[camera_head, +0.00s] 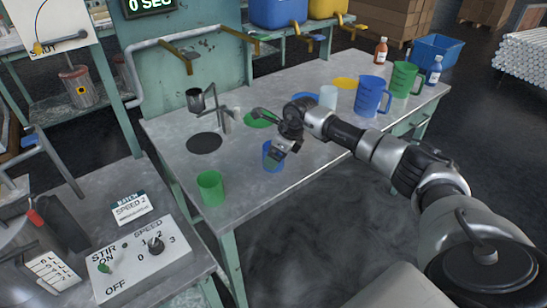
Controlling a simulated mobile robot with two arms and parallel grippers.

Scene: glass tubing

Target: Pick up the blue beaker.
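The small blue beaker (267,156) stands on the grey workbench, near its front edge, in the head view. The beaker looks upright on the bench. My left gripper is not in view.
A green beaker (211,188) stands to the left. A metal stand with a small cup (195,100) is behind it. A blue jug (371,96), a green jug (403,79) and a pale cup (328,96) stand to the right. A stir-speed control box (138,262) is at front left.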

